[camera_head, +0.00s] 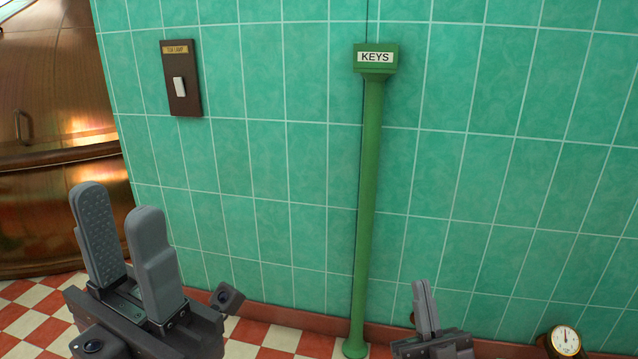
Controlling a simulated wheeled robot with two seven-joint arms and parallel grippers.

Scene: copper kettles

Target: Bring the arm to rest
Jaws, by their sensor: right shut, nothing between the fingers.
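My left gripper (118,204) is at the lower left of the head view, its two grey padded fingers pointing up and apart. Nothing shows between them. My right gripper (422,285) is low and right of centre, just right of the green post's foot in the picture. Its fingers are together and hold nothing. Both grippers appear in front of the tiled wall; whether either touches anything cannot be told, but no contact shows. The lower parts of both arms are out of the picture.
A green post (367,200) with a KEYS box (375,58) stands against the green tiled wall (270,180). A dark switch plate (181,90) is on the wall. A copper kettle (60,130) is at left, a round gauge (565,340) at lower right. The floor (265,338) is chequered.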

